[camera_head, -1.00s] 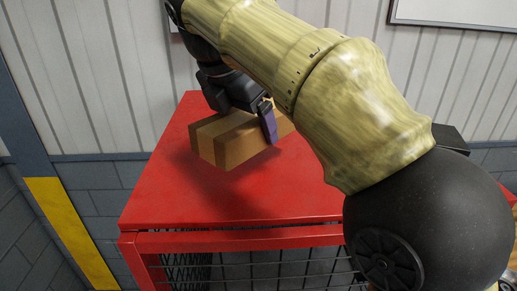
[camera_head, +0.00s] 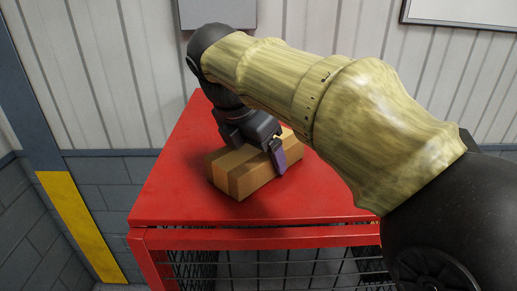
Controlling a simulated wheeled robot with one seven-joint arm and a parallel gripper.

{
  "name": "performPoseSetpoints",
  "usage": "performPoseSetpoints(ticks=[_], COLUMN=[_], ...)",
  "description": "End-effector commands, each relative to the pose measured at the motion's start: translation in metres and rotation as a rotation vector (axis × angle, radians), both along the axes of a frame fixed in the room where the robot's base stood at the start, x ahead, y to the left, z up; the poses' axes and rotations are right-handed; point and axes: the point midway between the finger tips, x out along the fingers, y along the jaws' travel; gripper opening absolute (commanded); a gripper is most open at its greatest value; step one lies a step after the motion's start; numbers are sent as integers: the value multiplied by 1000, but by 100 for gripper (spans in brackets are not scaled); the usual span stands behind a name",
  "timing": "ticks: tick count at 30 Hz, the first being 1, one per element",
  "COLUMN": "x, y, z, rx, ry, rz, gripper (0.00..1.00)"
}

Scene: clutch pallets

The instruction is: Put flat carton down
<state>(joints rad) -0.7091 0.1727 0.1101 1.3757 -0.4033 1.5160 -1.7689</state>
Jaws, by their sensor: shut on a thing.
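The flat carton (camera_head: 235,181) is a brown cardboard box with a tape strip. It is at the red top surface (camera_head: 180,205), near the middle, and appears to rest on it or hang just above it. My gripper (camera_head: 262,160) is shut on the carton from above. One purple finger shows against its near right side; the other finger is hidden behind the carton and the gripper body. My arm hides part of the right of the red top.
The red top has bare room to the left and in front of the carton. Its front edge (camera_head: 260,238) stands above dark wire mesh (camera_head: 290,265). A grey panelled wall (camera_head: 110,80) is behind, and a yellow-marked post (camera_head: 80,225) stands at left.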

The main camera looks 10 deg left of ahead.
Motion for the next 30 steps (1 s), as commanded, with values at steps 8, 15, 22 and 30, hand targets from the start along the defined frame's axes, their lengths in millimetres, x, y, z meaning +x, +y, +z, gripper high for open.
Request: performPoseSetpoints(ticks=[8, 15, 22, 30], x=[0, 0, 0, -8], y=[0, 0, 0, 6], z=[-1, -2, 1, 22], rx=[1, 1, 1, 4], ry=[-2, -1, -1, -4], rz=[0, -1, -1, 0], gripper=[54, 100, 100, 100])
